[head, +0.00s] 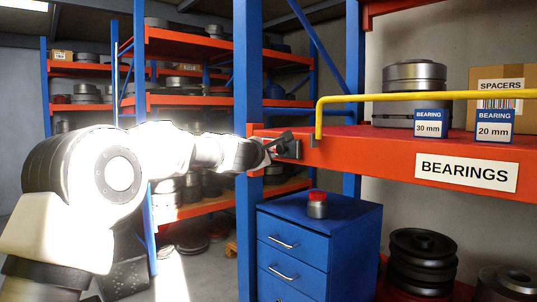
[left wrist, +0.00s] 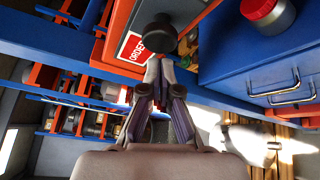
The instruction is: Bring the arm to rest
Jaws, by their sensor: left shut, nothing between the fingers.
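My left arm reaches in from the left in the head view. Its gripper (head: 278,142) is in front of the blue upright, at the left end of the orange bearings shelf (head: 375,155). In the left wrist view the gripper (left wrist: 156,70) has its fingertips together with nothing between them. A dark round knob (left wrist: 159,33) shows just beyond the tips; I cannot tell whether they touch it. My right gripper is in neither view.
A yellow rail (head: 420,97) runs along the bearings shelf, with bearing boxes (head: 430,123) behind. A blue drawer cabinet (head: 320,240) stands below, carrying a red-capped jar (head: 317,205). Loaded orange racks (head: 180,102) stand behind my arm. Stacked dark rotors (head: 422,262) sit lower right.

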